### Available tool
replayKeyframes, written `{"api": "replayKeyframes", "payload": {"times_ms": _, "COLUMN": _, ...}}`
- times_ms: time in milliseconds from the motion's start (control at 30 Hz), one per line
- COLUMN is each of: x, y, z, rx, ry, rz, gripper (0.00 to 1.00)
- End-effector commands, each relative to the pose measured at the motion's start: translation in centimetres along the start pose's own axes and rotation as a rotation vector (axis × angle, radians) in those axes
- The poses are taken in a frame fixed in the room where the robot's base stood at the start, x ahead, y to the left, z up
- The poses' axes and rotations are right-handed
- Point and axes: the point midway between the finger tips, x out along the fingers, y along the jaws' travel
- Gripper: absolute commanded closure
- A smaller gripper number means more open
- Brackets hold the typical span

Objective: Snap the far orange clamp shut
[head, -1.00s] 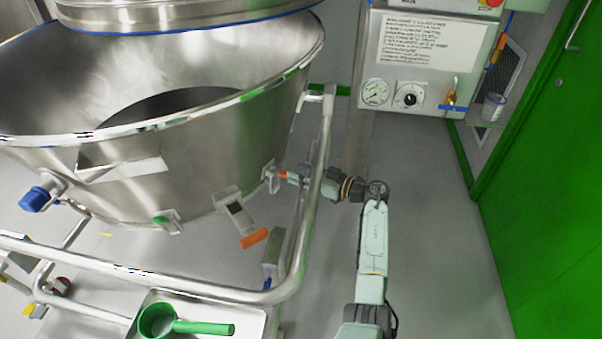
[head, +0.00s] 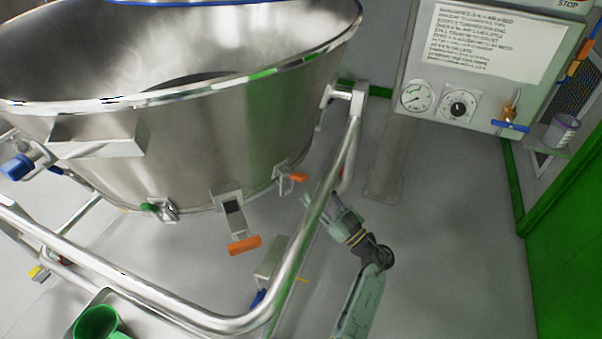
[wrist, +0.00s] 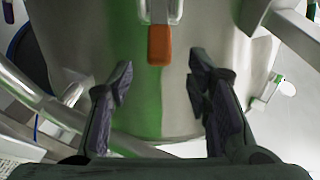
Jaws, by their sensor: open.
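The far orange clamp (head: 299,177) is on the lower side of the steel bowl, near the right frame post; its orange handle points out to the right. I cannot tell from this view whether it is latched. In the wrist view the orange handle (wrist: 160,45) hangs from a metal bracket on the bowl wall, ahead of my fingertips and roughly centred between them. My gripper (head: 322,202) is open and empty, a little right of and below the clamp, apart from it. Its two fingers also show in the wrist view (wrist: 160,76).
A nearer orange clamp (head: 245,245) hangs with its handle out from the bowl (head: 200,140). A bent steel tube frame (head: 325,220) runs between the bowl and my arm. A control panel (head: 480,75) stands at back right. Open floor (head: 450,230) lies right of my arm.

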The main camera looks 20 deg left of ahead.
Motion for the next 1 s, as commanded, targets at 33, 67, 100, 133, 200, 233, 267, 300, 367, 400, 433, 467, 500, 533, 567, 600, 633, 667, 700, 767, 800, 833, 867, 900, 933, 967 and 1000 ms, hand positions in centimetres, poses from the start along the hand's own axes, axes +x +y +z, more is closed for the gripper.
{"api": "replayKeyframes", "payload": {"times_ms": 33, "x": 1.3, "y": -0.1, "z": -0.2, "rx": 0.0, "ry": 0.001, "rz": -0.004, "gripper": 0.55}}
{"api": "replayKeyframes", "payload": {"times_ms": 67, "x": 1.9, "y": -0.1, "z": -0.2, "rx": 0.001, "ry": 0.001, "rz": -0.005, "gripper": 0.55}}
{"api": "replayKeyframes", "payload": {"times_ms": 100, "x": 2.7, "y": -0.1, "z": -0.2, "rx": 0.001, "ry": 0.001, "rz": -0.004, "gripper": 0.55}}
{"api": "replayKeyframes", "payload": {"times_ms": 133, "x": 3.2, "y": -0.1, "z": -0.2, "rx": 0.001, "ry": 0.001, "rz": -0.004, "gripper": 0.55}}
{"api": "replayKeyframes", "payload": {"times_ms": 200, "x": 4.5, "y": 0.0, "z": -0.2, "rx": 0.0, "ry": 0.001, "rz": -0.003, "gripper": 0.55}}
{"api": "replayKeyframes", "payload": {"times_ms": 233, "x": 5.0, "y": -0.1, "z": -0.1, "rx": 0.0, "ry": 0.0, "rz": -0.004, "gripper": 0.55}}
{"api": "replayKeyframes", "payload": {"times_ms": 267, "x": 5.5, "y": -0.1, "z": -0.1, "rx": 0.0, "ry": 0.0, "rz": -0.004, "gripper": 0.55}}
{"api": "replayKeyframes", "payload": {"times_ms": 300, "x": 6.0, "y": 0.0, "z": -0.1, "rx": 0.0, "ry": 0.0, "rz": -0.002, "gripper": 0.55}}
{"api": "replayKeyframes", "payload": {"times_ms": 367, "x": 6.7, "y": 0.0, "z": -0.1, "rx": 0.0, "ry": 0.0, "rz": -0.002, "gripper": 0.55}}
{"api": "replayKeyframes", "payload": {"times_ms": 400, "x": 7.0, "y": 0.0, "z": -0.1, "rx": 0.0, "ry": 0.0, "rz": -0.002, "gripper": 0.55}}
{"api": "replayKeyframes", "payload": {"times_ms": 433, "x": 7.2, "y": 0.0, "z": -0.1, "rx": 0.0, "ry": 0.0, "rz": -0.001, "gripper": 0.55}}
{"api": "replayKeyframes", "payload": {"times_ms": 467, "x": 7.4, "y": 0.0, "z": 0.0, "rx": 0.0, "ry": 0.0, "rz": -0.001, "gripper": 0.55}}
{"api": "replayKeyframes", "payload": {"times_ms": 500, "x": 7.6, "y": 0.0, "z": 0.0, "rx": 0.0, "ry": 0.0, "rz": -0.001, "gripper": 0.55}}
{"api": "replayKeyframes", "payload": {"times_ms": 533, "x": 7.7, "y": 0.0, "z": 0.0, "rx": 0.0, "ry": 0.0, "rz": 0.0, "gripper": 0.55}}
{"api": "replayKeyframes", "payload": {"times_ms": 567, "x": 7.8, "y": 0.0, "z": 0.0, "rx": 0.0, "ry": -0.001, "rz": 0.0, "gripper": 0.55}}
{"api": "replayKeyframes", "payload": {"times_ms": 600, "x": 7.8, "y": 0.0, "z": 0.0, "rx": 0.0, "ry": -0.001, "rz": 0.0, "gripper": 0.55}}
{"api": "replayKeyframes", "payload": {"times_ms": 633, "x": 7.8, "y": 0.0, "z": 0.0, "rx": 0.0, "ry": -0.001, "rz": 0.0, "gripper": 0.55}}
{"api": "replayKeyframes", "payload": {"times_ms": 667, "x": 7.8, "y": 0.0, "z": 0.0, "rx": 0.0, "ry": -0.001, "rz": 0.0, "gripper": 0.55}}
{"api": "replayKeyframes", "payload": {"times_ms": 700, "x": 7.8, "y": 0.0, "z": 0.0, "rx": 0.0, "ry": -0.001, "rz": 0.0, "gripper": 0.55}}
{"api": "replayKeyframes", "payload": {"times_ms": 767, "x": 7.8, "y": 0.0, "z": 0.0, "rx": 0.0, "ry": -0.001, "rz": 0.0, "gripper": 0.55}}
{"api": "replayKeyframes", "payload": {"times_ms": 800, "x": 7.8, "y": 0.0, "z": 0.0, "rx": 0.0, "ry": -0.001, "rz": 0.0, "gripper": 0.55}}
{"api": "replayKeyframes", "payload": {"times_ms": 833, "x": 7.8, "y": 0.0, "z": 0.0, "rx": 0.0, "ry": -0.001, "rz": 0.0, "gripper": 0.56}}
{"api": "replayKeyframes", "payload": {"times_ms": 867, "x": 7.8, "y": 0.0, "z": 0.0, "rx": 0.0, "ry": -0.001, "rz": 0.0, "gripper": 0.58}}
{"api": "replayKeyframes", "payload": {"times_ms": 900, "x": 7.8, "y": 0.0, "z": 0.0, "rx": 0.0, "ry": -0.001, "rz": 0.0, "gripper": 0.61}}
{"api": "replayKeyframes", "payload": {"times_ms": 933, "x": 7.8, "y": 0.0, "z": 0.0, "rx": 0.0, "ry": -0.001, "rz": 0.0, "gripper": 0.63}}
{"api": "replayKeyframes", "payload": {"times_ms": 967, "x": 7.8, "y": 0.0, "z": 0.0, "rx": 0.0, "ry": -0.001, "rz": 0.0, "gripper": 0.65}}
{"api": "replayKeyframes", "payload": {"times_ms": 1000, "x": 7.8, "y": 0.0, "z": 0.0, "rx": 0.0, "ry": -0.001, "rz": 0.0, "gripper": 0.68}}
